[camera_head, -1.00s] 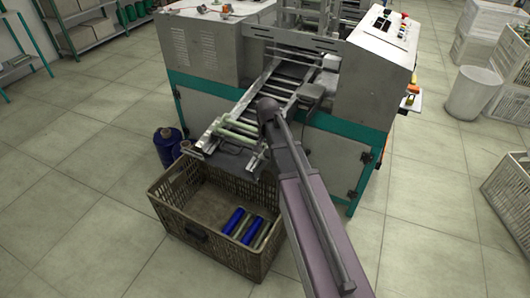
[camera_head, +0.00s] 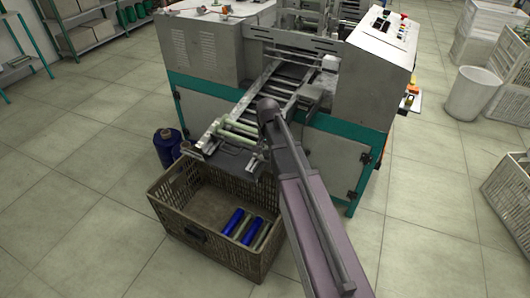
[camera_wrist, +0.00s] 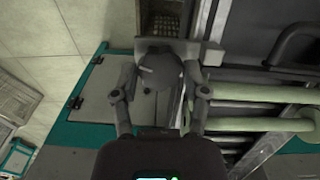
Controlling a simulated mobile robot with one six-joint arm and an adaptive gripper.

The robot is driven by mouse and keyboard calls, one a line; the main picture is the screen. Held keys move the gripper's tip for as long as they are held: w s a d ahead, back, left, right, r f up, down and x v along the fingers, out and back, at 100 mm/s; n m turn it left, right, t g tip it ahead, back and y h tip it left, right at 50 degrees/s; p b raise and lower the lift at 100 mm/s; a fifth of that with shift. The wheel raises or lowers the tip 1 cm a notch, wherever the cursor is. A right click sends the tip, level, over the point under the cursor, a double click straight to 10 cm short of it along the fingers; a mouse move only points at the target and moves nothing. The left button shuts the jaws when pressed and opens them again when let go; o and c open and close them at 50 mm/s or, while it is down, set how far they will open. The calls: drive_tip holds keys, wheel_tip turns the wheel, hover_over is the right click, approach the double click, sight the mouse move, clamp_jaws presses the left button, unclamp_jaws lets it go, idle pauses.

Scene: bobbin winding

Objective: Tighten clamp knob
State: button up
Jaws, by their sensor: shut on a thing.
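The clamp knob (camera_wrist: 160,70) is a dark grey round knob in the upper middle of the wrist view. My gripper (camera_wrist: 162,84) has one finger on each side of it and is shut on it. The knob's underside and the contact surfaces are partly hidden. In the head view the knob and my fingers are hidden behind my arm, which reaches to the front of the machine's roller chute (camera_head: 262,105).
A brown crate (camera_head: 185,230) with blue and grey bobbins stands below the chute. The grey machine (camera_head: 205,50) fills the back. Pale rollers (camera_wrist: 262,92) lie right of the knob. Floor at left is clear.

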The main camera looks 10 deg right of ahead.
drive_tip(key=shift+w+m, duration=0.1)
drive_tip(key=shift+m, duration=0.2)
drive_tip(key=m, duration=0.5)
drive_tip(key=shift+d+t+y, duration=0.1)
drive_tip(key=shift+t+y, duration=0.3)
drive_tip(key=m+t, duration=0.1)
drive_tip(key=m, duration=0.5)
drive_tip(key=shift+m, duration=0.3)
drive_tip(key=o, duration=1.1)
drive_tip(key=shift+f, duration=0.1)
drive_tip(key=shift+o, duration=0.2)
drive_tip(key=shift+s, duration=0.2)
